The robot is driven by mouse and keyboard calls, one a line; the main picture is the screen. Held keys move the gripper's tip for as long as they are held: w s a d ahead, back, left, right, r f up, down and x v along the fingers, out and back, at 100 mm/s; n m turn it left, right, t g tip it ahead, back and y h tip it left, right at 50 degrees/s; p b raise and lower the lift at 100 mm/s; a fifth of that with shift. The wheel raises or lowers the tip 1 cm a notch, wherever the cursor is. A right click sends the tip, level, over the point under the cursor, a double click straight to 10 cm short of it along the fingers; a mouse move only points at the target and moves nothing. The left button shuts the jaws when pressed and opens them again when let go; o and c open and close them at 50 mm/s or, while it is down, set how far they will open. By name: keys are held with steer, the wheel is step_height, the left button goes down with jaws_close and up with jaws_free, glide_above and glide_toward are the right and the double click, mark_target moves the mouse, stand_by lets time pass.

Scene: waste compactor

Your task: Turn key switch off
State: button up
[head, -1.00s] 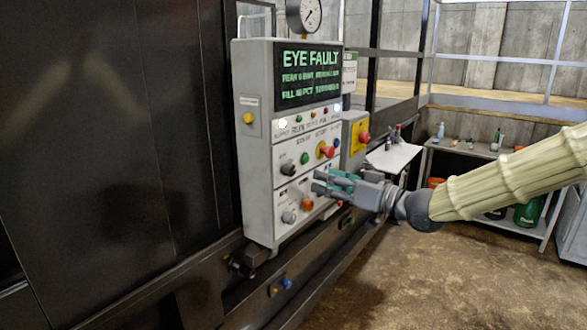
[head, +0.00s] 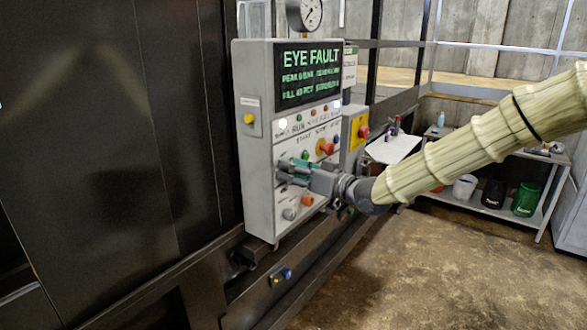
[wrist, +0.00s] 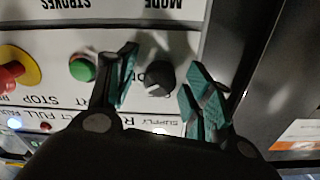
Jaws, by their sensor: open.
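The light grey control panel (head: 262,205) stands at centre in the head view. My gripper (head: 285,170) is at the panel's left middle, with its fingers toward the face. In the wrist view, my open gripper (wrist: 163,65) has green-padded fingers on either side of a round black knob (wrist: 160,77) with a pale lower part. This is likely the key switch; its label is partly hidden and I cannot read its turned position. A clear gap shows on both sides of the knob. In the head view my gripper hides it.
A green button (wrist: 83,68) sits close beside the left finger, and a red stop button on a yellow ring (wrist: 12,75) beyond it. Below in the head view are a grey knob (head: 289,214) and an orange button (head: 307,201). The screen (head: 308,75) reads "EYE FAULT".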

steer(key=c, duration=1)
steer(key=shift+f+n+b, duration=0.15)
steer(key=shift+n+b, duration=0.15)
steer(key=shift+b, duration=0.25)
steer(key=n+b, duration=0.1)
steer(key=b, duration=0.1)
steer(key=n+b, duration=0.1)
steer(key=b, duration=0.1)
steer(key=shift+f, duration=0.25)
steer(key=n+b, duration=0.3)
steer(key=b, duration=0.1)
steer(key=n+b, duration=0.3)
steer(key=b, duration=0.1)
steer(key=shift+n, duration=0.3)
steer(key=n+b, duration=0.1)
steer(key=b, duration=0.1)
steer(key=n+b, duration=0.1)
steer(key=shift+r+n+b, duration=0.3)
steer(key=shift+n+b, duration=0.05)
steer(key=shift+n, duration=0.05)
